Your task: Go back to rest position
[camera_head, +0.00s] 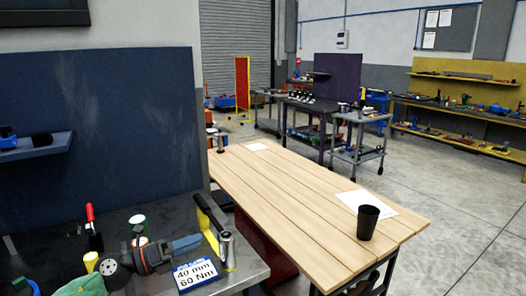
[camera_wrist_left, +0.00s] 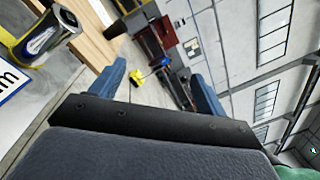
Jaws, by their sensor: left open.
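My left gripper (camera_head: 187,243) is low in the head view, over the grey metal bench at the left. Its blue fingers point to the right. The left wrist view also shows the gripper (camera_wrist_left: 158,80), with its two blue fingers spread wide and nothing between them. Beyond the fingers are the floor, dark equipment and the wall of the hall. My right gripper is not in view.
A white sign reading "40 mm 60 Nm" (camera_head: 196,274) and a metal cylinder with a yellow strip (camera_head: 227,250) are close by the gripper. A blue panel (camera_head: 95,120) stands behind. The wooden table (camera_head: 290,195), mostly clear, holds a black cup (camera_head: 367,223).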

